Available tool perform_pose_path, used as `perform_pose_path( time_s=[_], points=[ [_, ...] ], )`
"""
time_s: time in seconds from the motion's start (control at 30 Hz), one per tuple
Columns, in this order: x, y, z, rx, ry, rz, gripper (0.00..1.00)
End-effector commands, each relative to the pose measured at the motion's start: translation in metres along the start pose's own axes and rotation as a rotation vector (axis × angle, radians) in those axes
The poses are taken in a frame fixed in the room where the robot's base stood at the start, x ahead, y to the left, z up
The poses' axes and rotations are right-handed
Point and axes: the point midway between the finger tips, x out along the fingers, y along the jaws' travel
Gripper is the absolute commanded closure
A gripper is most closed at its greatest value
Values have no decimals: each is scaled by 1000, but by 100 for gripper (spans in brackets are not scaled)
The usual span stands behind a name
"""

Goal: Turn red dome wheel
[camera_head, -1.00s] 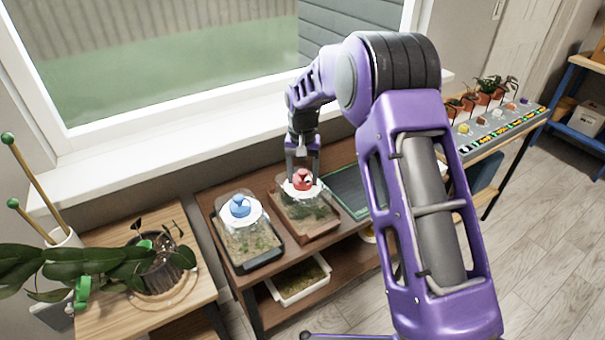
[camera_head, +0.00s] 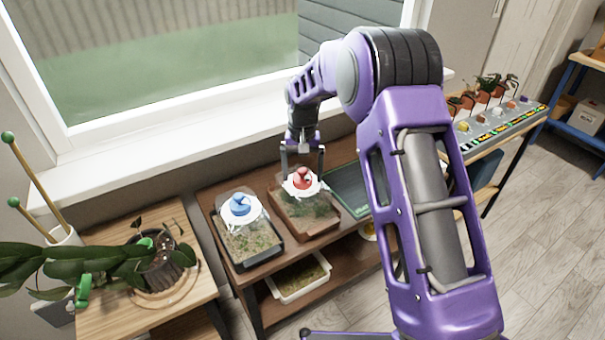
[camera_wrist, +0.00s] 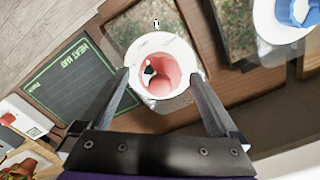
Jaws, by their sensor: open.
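The red dome wheel (camera_head: 300,178) sits on a white round collar on top of a clear propagator dome over a tray of greenery. In the wrist view the red wheel (camera_wrist: 160,74) shows from above, ringed by the white collar. My gripper (camera_head: 302,172) is open, its fingers reaching down at the wheel from the window side. In the wrist view my gripper (camera_wrist: 164,84) has one finger to each side of the white collar. I see no clear contact, and the gap to the wheel is hard to judge.
A blue-wheeled dome (camera_head: 240,206) stands just left on the same brown shelf. A dark heat mat (camera_wrist: 80,80) lies on the other side. The window sill (camera_head: 150,150) runs behind. A small wooden table with a plant (camera_head: 165,270) is at the left.

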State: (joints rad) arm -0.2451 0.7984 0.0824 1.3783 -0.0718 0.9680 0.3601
Motion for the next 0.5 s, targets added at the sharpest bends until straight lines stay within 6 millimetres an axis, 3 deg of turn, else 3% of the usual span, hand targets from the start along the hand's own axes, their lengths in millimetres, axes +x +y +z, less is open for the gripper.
perform_pose_path(
  time_s=[0.5],
  points=[
    [-117,0,-1,0,4,-2,4]
  ],
)
